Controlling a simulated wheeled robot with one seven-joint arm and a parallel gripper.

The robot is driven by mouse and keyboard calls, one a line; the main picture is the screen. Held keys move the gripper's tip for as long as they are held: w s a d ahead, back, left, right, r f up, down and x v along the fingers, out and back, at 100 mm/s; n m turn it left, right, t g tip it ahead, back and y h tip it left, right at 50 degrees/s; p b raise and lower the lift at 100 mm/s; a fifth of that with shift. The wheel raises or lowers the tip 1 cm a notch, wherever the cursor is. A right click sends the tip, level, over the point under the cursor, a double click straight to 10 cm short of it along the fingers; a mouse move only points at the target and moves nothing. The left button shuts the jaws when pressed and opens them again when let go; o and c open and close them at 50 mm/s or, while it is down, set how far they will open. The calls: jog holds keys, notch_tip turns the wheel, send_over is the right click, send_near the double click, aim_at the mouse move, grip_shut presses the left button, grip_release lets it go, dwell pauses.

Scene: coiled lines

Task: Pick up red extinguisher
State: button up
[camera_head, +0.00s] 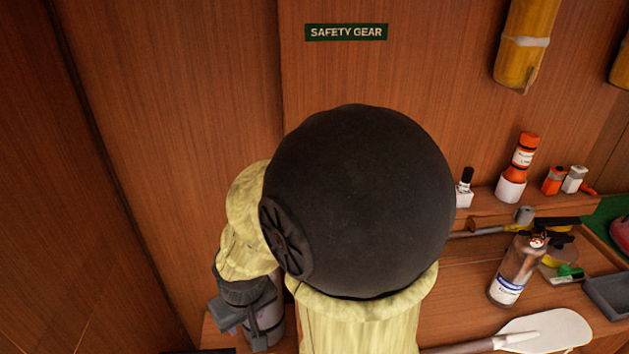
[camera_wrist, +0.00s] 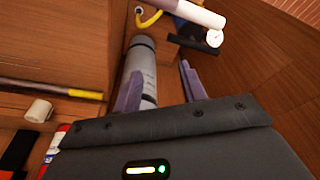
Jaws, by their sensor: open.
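My gripper (camera_wrist: 160,85) shows in the wrist view with its two grey-purple fingers spread apart. A grey cylinder (camera_wrist: 143,62) lies beyond and partly behind the left finger; I cannot tell whether the finger touches it. No clearly red extinguisher can be made out in either view. A small red and white thing (camera_wrist: 54,143) shows at the lower left of the wrist view, mostly hidden by my gripper's body. In the head view an orange-red cylinder with a white label and white base (camera_head: 521,160) stands on the back ledge, far right of my arm.
A white tube with a round gauge (camera_wrist: 213,38) and a yellow hose (camera_wrist: 147,18) are near the grey cylinder. My arm hides the middle.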

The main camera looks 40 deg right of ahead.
jog(key=o, duration=0.3)
jog(key=shift+w, duration=0.15)
jog(key=o, duration=0.4)
jog(key=shift+w+f+m, duration=0.15)
jog(key=shift+w+m, duration=0.15)
jog(key=shift+w, duration=0.05)
jog(key=o, duration=0.4)
jog(key=w+d+f+m+t+h+p, duration=0.1)
jog(key=w+d+m+t, duration=0.1)
jog(key=w, duration=0.3)
jog(key=shift+w+d+f+m+p, duration=0.25)
jog(key=shift+w+f+m+p, duration=0.1)
jog(key=shift+m, duration=0.45)
jog(key=w+d+r+m+t+h+p, duration=0.1)
jog(key=w+d+r+m+t+h, duration=0.1)
jog(key=w+d+r+m+h, duration=0.3)
jog(key=d+t+h+p, duration=0.1)
jog(key=d+h, duration=0.2)
jog(key=d, duration=0.4)
notch_tip(320, 180, up, 10)
jog(key=d+m+t+h, duration=0.1)
jog(key=d+m+h, duration=0.1)
jog(key=h, duration=0.4)
jog(key=shift+s+d+m+t+p, duration=0.3)
jog(key=shift+s+d, duration=0.15)
jog(key=shift+s+d, duration=0.1)
